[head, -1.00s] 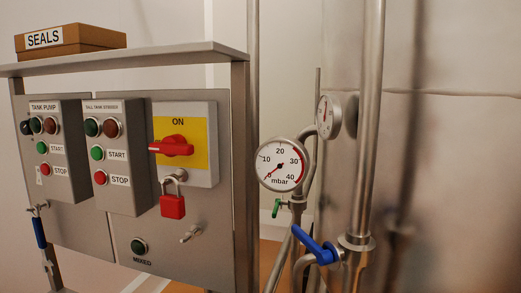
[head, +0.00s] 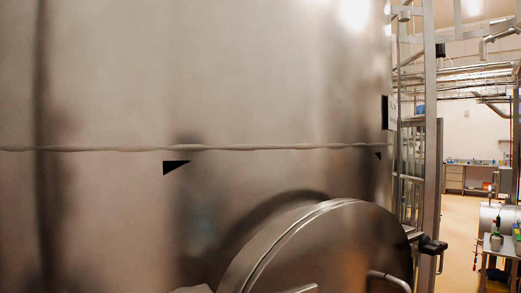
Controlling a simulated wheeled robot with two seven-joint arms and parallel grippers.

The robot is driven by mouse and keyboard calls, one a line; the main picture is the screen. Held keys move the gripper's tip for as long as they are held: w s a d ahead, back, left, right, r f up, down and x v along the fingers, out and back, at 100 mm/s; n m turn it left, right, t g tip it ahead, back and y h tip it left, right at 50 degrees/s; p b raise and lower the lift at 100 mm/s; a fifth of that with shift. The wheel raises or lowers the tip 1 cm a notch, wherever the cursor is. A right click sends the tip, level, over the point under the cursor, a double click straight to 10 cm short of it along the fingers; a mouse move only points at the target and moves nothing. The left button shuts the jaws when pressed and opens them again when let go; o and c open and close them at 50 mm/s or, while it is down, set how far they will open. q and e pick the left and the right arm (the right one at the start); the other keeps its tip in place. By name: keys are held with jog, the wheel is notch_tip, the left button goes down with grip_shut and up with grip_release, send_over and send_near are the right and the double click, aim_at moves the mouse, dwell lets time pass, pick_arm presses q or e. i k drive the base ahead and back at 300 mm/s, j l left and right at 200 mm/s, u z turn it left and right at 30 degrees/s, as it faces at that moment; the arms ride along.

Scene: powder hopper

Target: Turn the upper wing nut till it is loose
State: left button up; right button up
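No wing nut can be made out in the head view. A round steel hatch (head: 335,250) stands out from the tank wall at the bottom middle, its lower part cut off by the picture edge. A curved handle (head: 390,281) is on its face at the lower right. A dark fitting (head: 432,246) sits at the hatch's right edge; I cannot tell what it is. Neither of my grippers is in view.
A big brushed-steel tank (head: 110,80) with a horizontal weld seam fills most of the view. To its right are a metal ladder frame (head: 430,160), open floor (head: 458,225), a far workbench (head: 468,177) and a small table (head: 500,246) with bottles.

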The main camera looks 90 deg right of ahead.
aim_at(425, 246)
jog(key=z, duration=3.7)
